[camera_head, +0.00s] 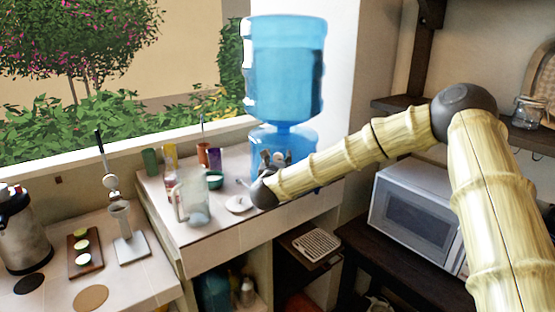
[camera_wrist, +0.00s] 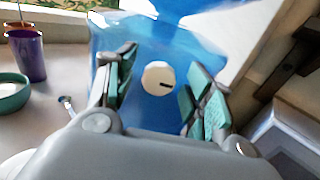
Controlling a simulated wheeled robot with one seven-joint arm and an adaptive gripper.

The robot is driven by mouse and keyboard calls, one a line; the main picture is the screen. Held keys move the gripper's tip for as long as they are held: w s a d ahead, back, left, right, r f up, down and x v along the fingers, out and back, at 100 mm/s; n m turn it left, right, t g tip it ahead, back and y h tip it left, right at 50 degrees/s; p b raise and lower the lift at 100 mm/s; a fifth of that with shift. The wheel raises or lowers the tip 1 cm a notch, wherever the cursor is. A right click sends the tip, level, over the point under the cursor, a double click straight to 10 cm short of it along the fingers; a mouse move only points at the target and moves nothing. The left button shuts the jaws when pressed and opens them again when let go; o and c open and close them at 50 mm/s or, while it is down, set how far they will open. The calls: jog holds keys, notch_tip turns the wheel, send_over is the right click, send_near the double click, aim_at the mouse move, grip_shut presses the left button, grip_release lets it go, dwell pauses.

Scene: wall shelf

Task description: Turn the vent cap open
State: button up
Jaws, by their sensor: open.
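The vent cap (camera_wrist: 158,78) is a small round white disc with a short dark mark, on the blue lower container (camera_wrist: 150,40) of the water jug. The mark lies nearly level, toward the right of the disc. My gripper (camera_wrist: 160,92) is open in the wrist view, with green-padded fingers on either side of the cap; I cannot tell whether they touch it. In the head view my gripper (camera_head: 275,158) is in front of the lower container (camera_head: 283,138), and the cap is hidden. The large blue bottle (camera_head: 284,65) stands upright on top.
A glass pitcher (camera_head: 190,197), a white lid (camera_head: 240,203), a green bowl (camera_head: 214,181) and several cups stand on the tiled counter left of my gripper. A purple cup (camera_wrist: 27,52) shows in the wrist view. A microwave (camera_head: 418,215) is at the right.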

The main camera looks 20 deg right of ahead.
jog(key=c, duration=1)
